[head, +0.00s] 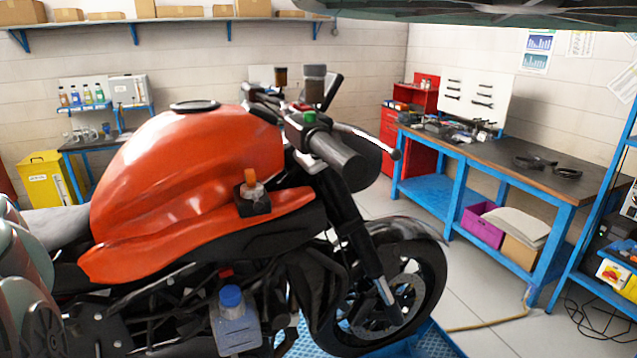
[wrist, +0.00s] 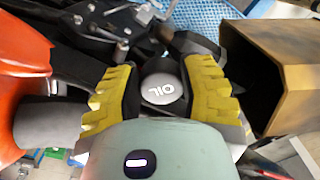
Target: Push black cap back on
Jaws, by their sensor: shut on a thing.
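The cap and the fingers cannot be made out in the head view.
A brown-gold hollow box shape (wrist: 262,72) is close on the right of the fingers. A clear bottle with a blue cap (head: 232,312) is low on the motorcycle. A workbench (head: 500,160) stands behind on the right.

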